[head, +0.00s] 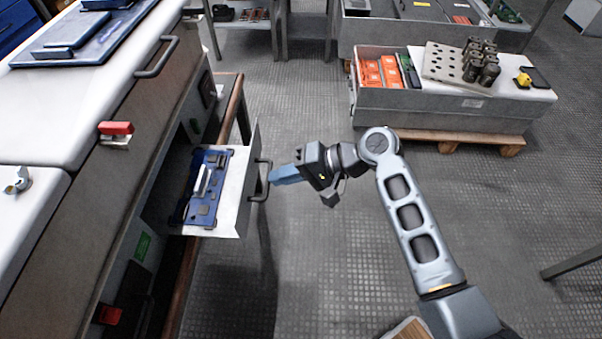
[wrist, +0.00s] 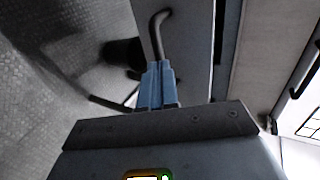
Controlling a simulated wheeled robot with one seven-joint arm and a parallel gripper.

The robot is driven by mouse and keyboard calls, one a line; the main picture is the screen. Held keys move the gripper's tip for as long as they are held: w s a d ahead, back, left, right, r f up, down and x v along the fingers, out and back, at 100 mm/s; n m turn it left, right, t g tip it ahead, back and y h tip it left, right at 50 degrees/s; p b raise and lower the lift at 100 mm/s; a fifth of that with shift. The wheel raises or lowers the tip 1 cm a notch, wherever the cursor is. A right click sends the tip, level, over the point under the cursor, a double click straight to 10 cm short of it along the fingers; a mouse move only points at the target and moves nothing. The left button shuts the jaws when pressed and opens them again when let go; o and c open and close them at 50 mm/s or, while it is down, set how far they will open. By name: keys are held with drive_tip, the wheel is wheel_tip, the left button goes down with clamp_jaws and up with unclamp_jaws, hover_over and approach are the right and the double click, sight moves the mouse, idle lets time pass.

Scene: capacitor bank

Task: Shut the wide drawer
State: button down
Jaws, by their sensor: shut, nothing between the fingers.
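The wide drawer (head: 243,200) stands pulled out from the grey cabinet on the left in the head view. In the wrist view the shut fingertips (wrist: 158,66) lie at the lower end of the dark handle (wrist: 157,30), over the drawer front (wrist: 185,45). I cannot tell whether they touch it.
A grey crate (head: 440,105) with orange boxes and a perforated plate stands on a pallet at the back right. The floor between is clear.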

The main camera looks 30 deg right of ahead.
sight(201, 177)
drive_tip(key=w+a, duration=0.3)
drive_tip(key=a, duration=0.1)
drive_tip(key=w+a, duration=0.4)
drive_tip(key=a, duration=0.1)
drive_tip(key=w+a, duration=0.3)
drive_tip(key=a, duration=0.2)
drive_tip(key=shift+w+a, duration=0.25)
drive_tip(key=shift+a, duration=0.05)
drive_tip(key=shift+r, duration=0.1)
